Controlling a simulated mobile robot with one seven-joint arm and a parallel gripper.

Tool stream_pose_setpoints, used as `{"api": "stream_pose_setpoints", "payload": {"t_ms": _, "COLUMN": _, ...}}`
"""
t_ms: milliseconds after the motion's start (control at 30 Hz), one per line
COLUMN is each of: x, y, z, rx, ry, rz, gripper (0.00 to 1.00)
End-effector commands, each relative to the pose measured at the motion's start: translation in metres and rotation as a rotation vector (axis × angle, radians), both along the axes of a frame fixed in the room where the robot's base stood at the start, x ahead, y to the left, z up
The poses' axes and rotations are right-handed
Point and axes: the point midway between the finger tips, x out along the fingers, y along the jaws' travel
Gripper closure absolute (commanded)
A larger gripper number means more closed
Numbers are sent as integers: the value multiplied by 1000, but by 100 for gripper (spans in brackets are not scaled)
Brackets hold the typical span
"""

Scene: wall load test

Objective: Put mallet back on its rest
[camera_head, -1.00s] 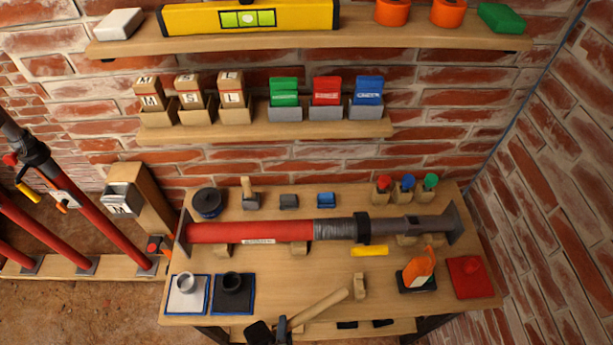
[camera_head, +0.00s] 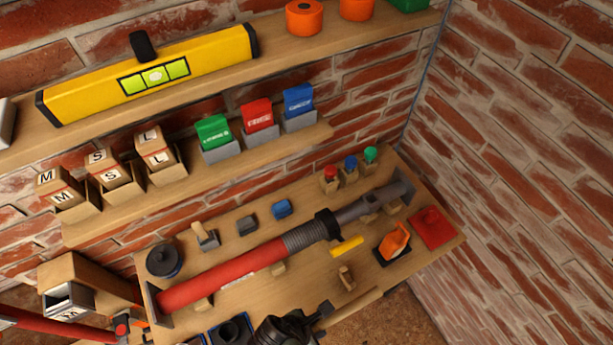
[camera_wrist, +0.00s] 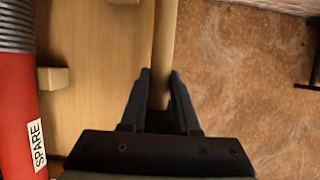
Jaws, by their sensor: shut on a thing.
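The mallet's pale wooden handle (camera_head: 352,307) slants up to the right near the workbench's front edge. My gripper (camera_head: 322,316) is shut on the handle near its lower left end. In the wrist view, the handle (camera_wrist: 165,45) runs upward from between the fingers of my gripper (camera_wrist: 161,82). I cannot tell the mallet's head from the dark gripper parts. A small upright wooden block (camera_head: 346,279) stands on the bench just behind the handle; it may be a rest, but I cannot tell for sure.
A red and grey prop (camera_head: 225,276) lies across the workbench (camera_head: 300,283). An orange item (camera_head: 395,240), a red pad (camera_head: 432,228) and a yellow stick (camera_head: 347,246) lie nearby. The brick side wall is on the right. Open floor (camera_wrist: 255,80) lies beyond the bench edge.

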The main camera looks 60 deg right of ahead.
Motion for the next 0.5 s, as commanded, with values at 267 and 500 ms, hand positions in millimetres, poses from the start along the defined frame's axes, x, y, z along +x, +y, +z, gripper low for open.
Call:
{"api": "stream_pose_setpoints", "payload": {"t_ms": 267, "x": 22, "y": -13, "z": -15, "rx": -3, "ry": -6, "rz": 0, "gripper": 100}}
{"api": "stream_pose_setpoints", "payload": {"t_ms": 500, "x": 40, "y": -24, "z": -25, "rx": -3, "ry": -6, "rz": 0, "gripper": 100}}
